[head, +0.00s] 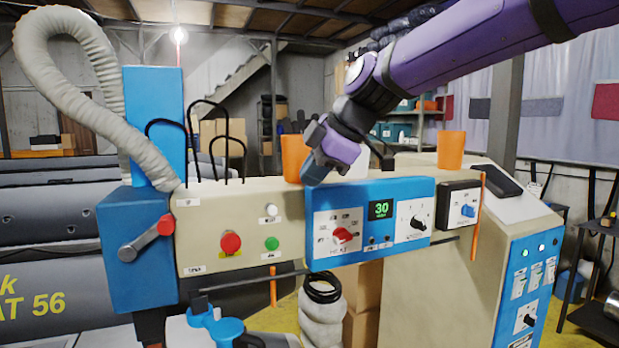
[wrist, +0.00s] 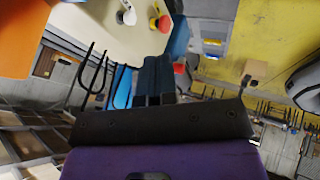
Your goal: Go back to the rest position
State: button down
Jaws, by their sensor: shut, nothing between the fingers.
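My purple arm reaches in from the upper right in the head view. My gripper (head: 315,168) is in front of the upper part of the beige control panel (head: 205,225), by the top left corner of the blue panel section (head: 330,215). In the wrist view my gripper (wrist: 155,75) shows its dark fingers side by side, shut and empty. An orange cup-like thing (head: 293,155) is just behind the gripper and partly hidden by it. I cannot tell whether the gripper touches the panel.
The panel carries a red button (head: 230,243), a green button (head: 272,243), a red knob (head: 343,235) and a lever with a red grip (head: 165,225). Black wire loops (head: 215,140) stand on top. A second orange cup (head: 451,150) is at right. Open air lies above the panel.

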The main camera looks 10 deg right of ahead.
jog(key=s+d+f+m+h, duration=0.3)
jog(key=s+d+f+m, duration=0.2)
jog(key=s+d+m, duration=0.5)
jog(key=s+d+f+m+t+h, duration=0.1)
jog(key=s+d+f+m+h, duration=0.2)
jog(key=s+d+f+m, duration=0.3)
jog(key=s+d+m, duration=0.4)
jog(key=s+d, duration=0.4)
jog(key=shift+s, duration=0.25)
jog(key=shift+r, duration=0.1)
dwell(0.7)
